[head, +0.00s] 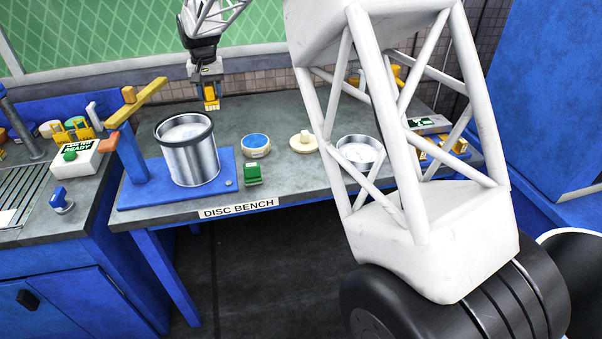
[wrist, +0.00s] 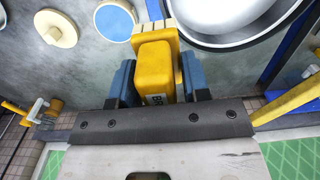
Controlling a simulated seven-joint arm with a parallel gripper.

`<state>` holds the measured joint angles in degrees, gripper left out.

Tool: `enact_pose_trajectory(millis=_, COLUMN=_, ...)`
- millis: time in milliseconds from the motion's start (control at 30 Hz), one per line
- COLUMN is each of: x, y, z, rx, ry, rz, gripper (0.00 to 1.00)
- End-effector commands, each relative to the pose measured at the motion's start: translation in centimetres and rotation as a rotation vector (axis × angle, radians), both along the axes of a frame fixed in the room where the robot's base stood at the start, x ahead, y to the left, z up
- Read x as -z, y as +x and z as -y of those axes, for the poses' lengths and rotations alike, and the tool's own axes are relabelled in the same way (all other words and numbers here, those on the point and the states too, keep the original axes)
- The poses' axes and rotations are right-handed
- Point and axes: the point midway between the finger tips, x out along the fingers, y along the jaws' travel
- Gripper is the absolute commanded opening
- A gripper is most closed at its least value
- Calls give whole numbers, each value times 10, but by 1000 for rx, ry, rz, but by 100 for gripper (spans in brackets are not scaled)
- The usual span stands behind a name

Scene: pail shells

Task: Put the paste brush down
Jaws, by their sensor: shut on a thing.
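My gripper (head: 209,85) hangs over the back of the disc bench (head: 235,120), behind and right of the metal pail. It is shut on the yellow paste brush (head: 211,99), which points downward. In the wrist view the brush's yellow body (wrist: 155,65) sits between the blue fingers of my gripper (wrist: 157,80), with its paler end (wrist: 158,30) away from the camera. I cannot tell whether that end touches the bench top.
A metal pail (head: 190,160) stands on a blue base (head: 143,198) with a yellow-levered post (head: 135,103). A blue-topped tin (head: 256,146), a green block (head: 252,175), a cream knobbed disc (head: 303,143) and a metal pan (head: 359,153) stand rightward. Bench behind the tin is bare.

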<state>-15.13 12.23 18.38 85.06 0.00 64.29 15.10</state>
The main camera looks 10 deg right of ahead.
Motion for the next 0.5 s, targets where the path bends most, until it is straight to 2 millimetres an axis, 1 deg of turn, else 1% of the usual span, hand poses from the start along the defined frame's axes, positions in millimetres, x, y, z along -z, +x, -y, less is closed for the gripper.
enact_pose_trajectory(millis=33, x=2, y=3, z=17, rx=5, ry=0, rz=-1, gripper=17)
enact_pose_trajectory(millis=300, x=13, y=12, z=96, rx=7, ry=0, rz=0, gripper=17)
enact_pose_trajectory(millis=500, x=23, y=9, z=152, rx=14, ry=0, rz=-1, gripper=17)
